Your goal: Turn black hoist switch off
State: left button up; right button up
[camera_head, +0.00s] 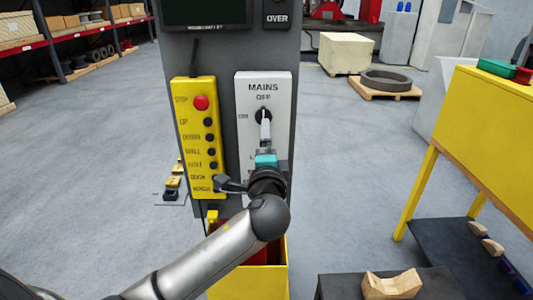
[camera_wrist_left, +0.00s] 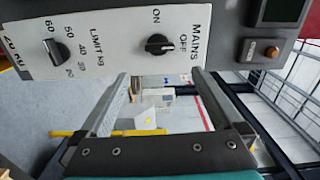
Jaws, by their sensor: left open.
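The black hoist switch (camera_head: 263,116) is a round knob with a raised ridge on the pale MAINS panel (camera_head: 277,91). It also shows in the left wrist view (camera_wrist_left: 159,44), where the ridge lies along the direction of the OFF label and has a pale mark on its OFF side. ON is printed to one side. My left gripper (camera_head: 265,135) is in front of the panel, just below the switch. In the left wrist view its two fingers (camera_wrist_left: 159,75) are spread and empty, with the switch beyond the gap and apart from them. My right gripper is out of view.
A LIMIT KG dial (camera_wrist_left: 52,50) shares the panel, partly hidden by my gripper in the head view. A yellow button pendant (camera_head: 195,140) is close left of it. A yellow bench (camera_head: 490,140) stands at the right. Open floor lies on both sides of the column.

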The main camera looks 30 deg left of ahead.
pick_arm(q)
jog(key=shift+v, duration=1.35)
notch_tip(320, 180, down, 23)
jog(key=w+g+h+b, duration=0.1)
jog(key=g+h+b, duration=0.2)
jog(key=b, duration=0.1)
jog(key=s+d+f+g+h+b, duration=0.1)
jog(key=s+f, duration=0.2)
jog(key=f, duration=0.5)
jog(key=s+f+n+g+h+b, duration=0.1)
jog(key=s+f+g+b, duration=0.1)
jog(key=f, duration=0.6)
jog(key=s+d+f+g+h+b, duration=0.1)
jog(key=s+f, duration=0.2)
jog(key=f, duration=0.4)
jog(key=s+d+f+n+g+h+b, duration=0.1)
jog(key=s+d+f+n+g+b, duration=0.1)
jog(key=s+f, duration=0.8)
jog(key=s+d+f+n+g+h+b, duration=0.1)
jog(key=s+d+f+n+g+b, duration=0.1)
jog(key=s+f, duration=0.7)
jog(key=s+d+f+n+g+h+b, duration=0.1)
jog(key=s+d+f+n+g+b, duration=0.2)
jog(key=s+f, duration=0.7)
jog(key=s, duration=0.8)
jog(key=shift+f+n+h, duration=0.3)
jog(key=shift+f+n, duration=0.05)
jog(key=shift+n, duration=0.05)
